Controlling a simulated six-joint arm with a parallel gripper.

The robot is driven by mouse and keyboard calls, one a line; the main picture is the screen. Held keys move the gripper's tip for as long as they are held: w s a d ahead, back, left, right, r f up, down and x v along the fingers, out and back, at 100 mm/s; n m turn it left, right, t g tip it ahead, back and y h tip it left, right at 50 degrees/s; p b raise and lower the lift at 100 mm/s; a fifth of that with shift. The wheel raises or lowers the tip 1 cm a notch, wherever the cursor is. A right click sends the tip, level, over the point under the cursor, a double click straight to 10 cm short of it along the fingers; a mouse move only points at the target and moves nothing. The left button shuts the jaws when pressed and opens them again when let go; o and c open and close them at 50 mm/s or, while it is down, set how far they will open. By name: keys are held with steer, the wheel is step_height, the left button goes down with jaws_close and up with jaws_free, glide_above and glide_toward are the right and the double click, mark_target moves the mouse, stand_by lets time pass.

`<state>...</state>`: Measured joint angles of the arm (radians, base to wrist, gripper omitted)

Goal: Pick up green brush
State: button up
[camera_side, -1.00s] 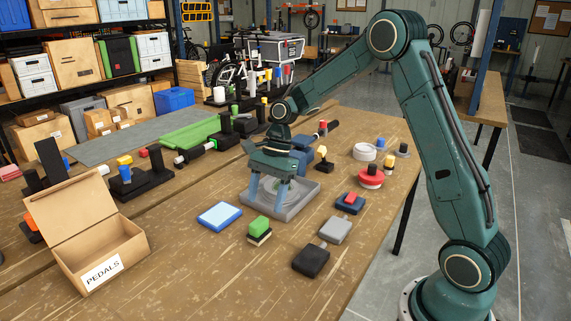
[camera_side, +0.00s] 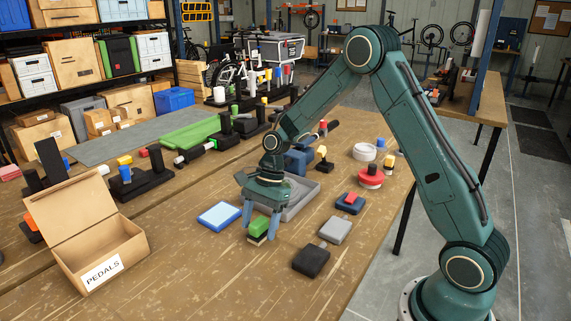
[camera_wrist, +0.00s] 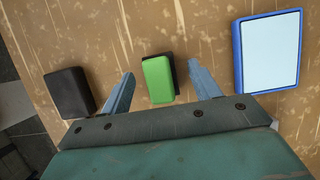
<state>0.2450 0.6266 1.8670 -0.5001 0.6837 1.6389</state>
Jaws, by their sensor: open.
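The green brush (camera_side: 259,226) is a small green block on a dark and pale base, standing on the wooden table. It also shows in the wrist view (camera_wrist: 157,80), lying between my two fingers but nearer the top of the picture than most of their length. My gripper (camera_side: 260,230) is above and around the brush, with its fingers pointing down, one on each side. In the wrist view my gripper (camera_wrist: 160,75) is open, with a gap between each finger and the brush. The brush's lower part is partly hidden in the side view.
A blue-framed pale pad (camera_side: 220,216) lies left of the brush. A black block (camera_side: 311,261) and a grey block (camera_side: 335,230) lie to the right. A grey tray (camera_side: 300,200) is just behind my gripper. An open cardboard box marked PEDALS (camera_side: 102,270) stands at the left.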

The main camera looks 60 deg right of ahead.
mark_target(259, 221)
steer(key=shift+a+f, duration=0.15)
steer(key=shift+f, duration=0.25)
steer(key=c, duration=1.1)
steer(key=shift+r, duration=5.05)
